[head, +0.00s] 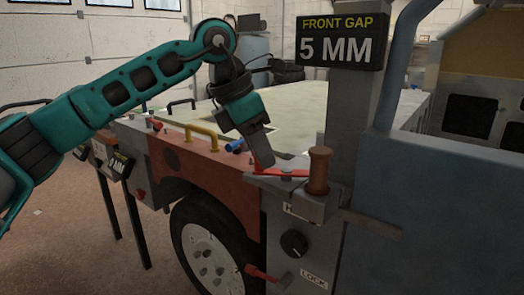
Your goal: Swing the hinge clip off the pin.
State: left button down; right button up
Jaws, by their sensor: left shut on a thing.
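The hinge clip looks to be the flat red bar (297,173) lying on a grey metal block (312,205) at the frame's front corner. A small grey-blue pin (287,173) shows at the middle of the bar. A brown, spool-shaped post (319,170) stands upright at the bar's right end; whether they touch is unclear. My left gripper (264,162) reaches down from above and is shut on the bar's left end, which its fingers partly hide. My right gripper is not in view.
A grey upright post (352,115) with a sign reading "FRONT GAP 5 MM" (340,40) rises right behind the block. A black knob (293,243) and a red-handled lever (262,272) by a "LOCK" label sit below. A yellow handle (201,136) stands on the red panel.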

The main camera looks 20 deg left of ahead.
pick_arm(q)
jog(key=n, duration=0.2)
jog(key=s+n+t+y+b, duration=0.1)
jog(key=s+d+n, duration=0.1)
jog(key=n, duration=0.1)
jog(key=shift+n+y+b, duration=0.3)
jog(key=shift+y+b, duration=0.1)
jog(key=shift+s+d+n+t+y+b, duration=0.2)
jog(key=shift+s+d+n+y+b, duration=0.15)
jog(key=shift+n, duration=0.65)
jog(key=shift+s+d+n+t+y+b, duration=0.2)
jog(key=shift+n+y, duration=0.25)
jog(key=shift+n, duration=0.55)
jog(key=shift+d, duration=0.1)
jog(key=c, duration=0.9)
grip_release()
jog(key=p+v, duration=0.2)
jog(key=v, duration=1.1)
jog(key=shift+p, duration=0.4)
